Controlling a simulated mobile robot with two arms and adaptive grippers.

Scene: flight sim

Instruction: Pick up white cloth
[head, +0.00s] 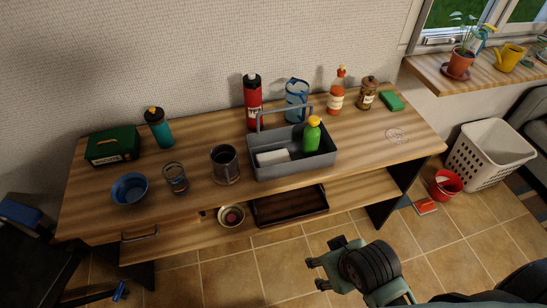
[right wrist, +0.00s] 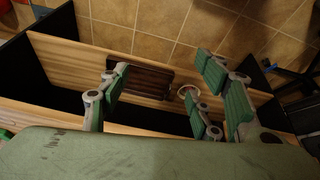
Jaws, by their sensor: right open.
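A small white block-like item (head: 272,157), which looks like the folded white cloth, lies in the left part of a grey caddy (head: 291,175) on the wooden table. A green bottle with a yellow cap (head: 312,134) stands in the caddy's right part. My right gripper (head: 317,272) is open and empty in front of the table, below and to the right of the caddy in the head view, well apart from the cloth. In the right wrist view its green-padded fingers (right wrist: 160,85) are spread, and the cloth cannot be made out there. My left gripper is not in view.
On the table (head: 400,158) near the caddy are a dark metal mug (head: 225,165), a glass (head: 175,179), a red bottle (head: 252,103) and a blue pitcher (head: 297,92). The caddy's handle arches over it. A brown tray (head: 290,207) lies on the lower shelf.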

